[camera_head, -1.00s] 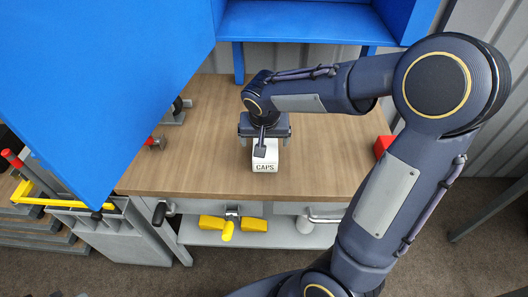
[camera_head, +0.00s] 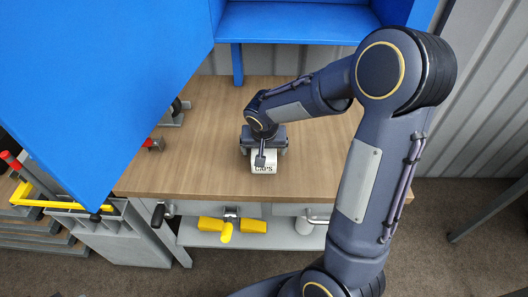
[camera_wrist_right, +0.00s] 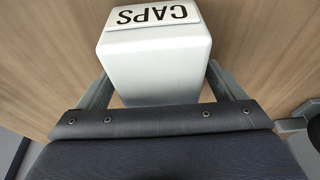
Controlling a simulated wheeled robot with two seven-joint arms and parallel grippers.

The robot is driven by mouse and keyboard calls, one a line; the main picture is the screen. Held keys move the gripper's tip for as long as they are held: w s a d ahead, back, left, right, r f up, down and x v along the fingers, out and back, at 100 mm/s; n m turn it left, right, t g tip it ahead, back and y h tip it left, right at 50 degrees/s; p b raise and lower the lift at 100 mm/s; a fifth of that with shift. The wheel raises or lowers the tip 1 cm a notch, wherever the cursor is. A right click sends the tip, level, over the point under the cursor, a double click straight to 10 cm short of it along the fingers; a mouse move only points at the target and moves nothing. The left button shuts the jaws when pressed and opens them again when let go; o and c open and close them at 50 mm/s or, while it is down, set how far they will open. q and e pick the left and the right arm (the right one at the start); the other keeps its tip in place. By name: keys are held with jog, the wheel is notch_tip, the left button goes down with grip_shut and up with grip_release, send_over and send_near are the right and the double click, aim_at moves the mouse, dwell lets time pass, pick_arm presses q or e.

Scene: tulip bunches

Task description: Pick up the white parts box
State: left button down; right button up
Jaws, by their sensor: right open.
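The white parts box (camera_head: 264,168), labelled CAPS, stands on the wooden bench top (camera_head: 200,170) near its front edge. My right gripper (camera_head: 264,152) is low over the box and hides part of it in the head view. In the right wrist view, the white box (camera_wrist_right: 152,65) sits between the two open fingers of my right gripper (camera_wrist_right: 160,88), one finger on each side. I cannot tell whether either finger touches it. My left gripper is not in view.
A large blue panel (camera_head: 90,90) covers the left, and a blue shelf (camera_head: 295,25) stands behind the bench. A grey and red tool (camera_head: 155,144) lies at the bench's left. Yellow-handled items (camera_head: 232,224) rest on the lower shelf. Bench top beside the box is clear.

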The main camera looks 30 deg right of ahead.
jog(key=shift+f+b, duration=0.25)
jog(key=shift+b, duration=0.15)
dwell(0.4)
jog(key=c, duration=1.3)
jog(key=shift+o, duration=0.2)
